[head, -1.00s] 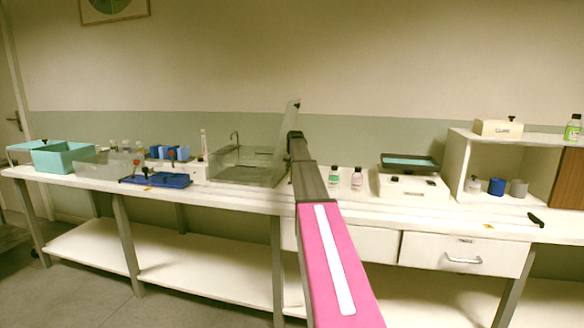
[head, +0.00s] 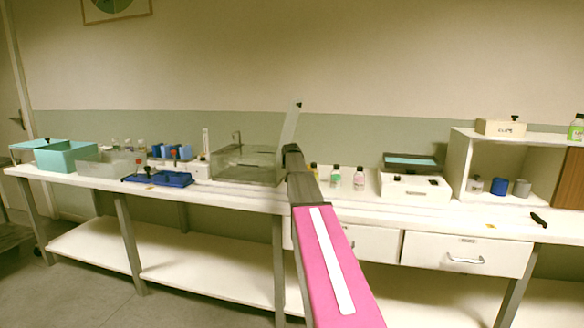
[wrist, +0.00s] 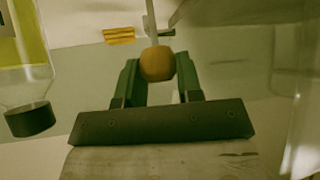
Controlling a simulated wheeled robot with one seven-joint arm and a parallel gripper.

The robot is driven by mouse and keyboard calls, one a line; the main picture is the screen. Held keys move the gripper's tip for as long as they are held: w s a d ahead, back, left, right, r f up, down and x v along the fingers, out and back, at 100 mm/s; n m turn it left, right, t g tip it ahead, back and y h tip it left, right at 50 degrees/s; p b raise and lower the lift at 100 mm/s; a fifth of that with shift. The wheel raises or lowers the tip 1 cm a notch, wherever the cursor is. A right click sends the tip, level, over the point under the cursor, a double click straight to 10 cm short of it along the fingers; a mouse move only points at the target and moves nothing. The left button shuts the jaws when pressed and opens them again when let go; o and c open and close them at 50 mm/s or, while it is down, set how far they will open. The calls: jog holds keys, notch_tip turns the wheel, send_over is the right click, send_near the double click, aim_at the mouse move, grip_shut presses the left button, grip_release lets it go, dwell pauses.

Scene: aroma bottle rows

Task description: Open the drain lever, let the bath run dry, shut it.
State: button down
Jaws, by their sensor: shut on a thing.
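In the wrist view my gripper (wrist: 157,72) is shut on a round orange-yellow knob (wrist: 157,62), with its two green fingers on either side. A thin pale rod runs from the knob; I take this as the drain lever. In the head view the clear-walled bath (head: 232,166) stands on the bench just left of my arm. A pale upright panel (head: 291,124) rises at its right end. My arm hides my gripper and the lever in the head view. I cannot tell the water level in the bath.
Small bottles stand right of my arm, one with a green label (head: 335,176) and one with a pink label (head: 359,179). In the wrist view a dark-capped bottle (wrist: 28,95) is close on the left. A white box (head: 412,188) and an open shelf (head: 458,165) stand further right.

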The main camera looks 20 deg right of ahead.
jog(key=shift+s+a+f, duration=0.25)
jog(key=shift+s+a, duration=0.15)
jog(key=shift+s, duration=0.15)
jog(key=shift+s+a+f, duration=0.2)
jog(key=shift+s+a, duration=0.15)
jog(key=shift+s, duration=0.2)
jog(key=shift+a, duration=0.1)
jog(key=c, duration=0.8)
grip_release()
jog(key=shift+s+r, duration=0.15)
jog(key=shift+r, duration=0.05)
jog(key=v, duration=1)
jog(key=shift+s+a+r, duration=0.1)
